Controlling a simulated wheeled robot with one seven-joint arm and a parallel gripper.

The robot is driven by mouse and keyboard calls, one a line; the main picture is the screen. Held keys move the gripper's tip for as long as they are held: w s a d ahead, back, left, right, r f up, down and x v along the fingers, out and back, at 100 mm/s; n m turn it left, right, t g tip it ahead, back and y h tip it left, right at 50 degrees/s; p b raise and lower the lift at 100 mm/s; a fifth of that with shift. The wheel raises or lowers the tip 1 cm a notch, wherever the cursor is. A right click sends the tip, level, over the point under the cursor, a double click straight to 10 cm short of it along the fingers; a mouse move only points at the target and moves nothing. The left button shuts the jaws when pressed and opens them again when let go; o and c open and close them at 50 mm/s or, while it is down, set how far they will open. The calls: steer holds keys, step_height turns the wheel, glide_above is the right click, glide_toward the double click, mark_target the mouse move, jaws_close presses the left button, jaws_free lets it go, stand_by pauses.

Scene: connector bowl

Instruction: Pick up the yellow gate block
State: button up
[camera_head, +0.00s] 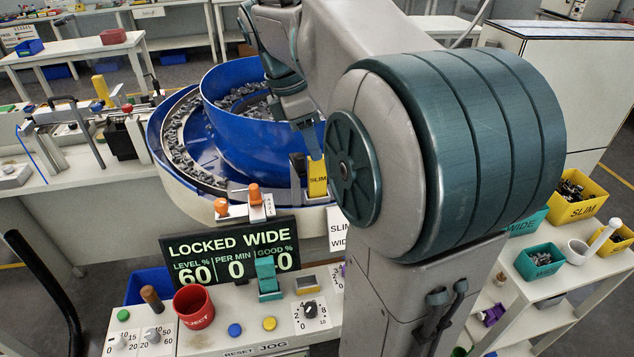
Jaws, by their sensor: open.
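The yellow gate block (318,180), marked SLIM, stands upright on the front right rim of the round feeder, below the blue bowl. My gripper (311,150) reaches down from above and its visible finger is right at the block's top. The fingers are open, though my arm partly hides them. I cannot tell whether they touch the block or stand around it. A teal block (268,278) sits on the control panel in front.
The blue bowl (235,115) holds many small dark parts. The display (230,253) reads LOCKED WIDE. A red cup (194,307), knobs and buttons crowd the panel. At right, a yellow SLIM bin (577,207) and a teal bin (539,261) hold parts. My arm hides much of the centre.

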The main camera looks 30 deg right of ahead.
mark_target(317, 175)
steer(key=x, duration=0.4)
steer(key=shift+f, duration=0.3)
jaws_close()
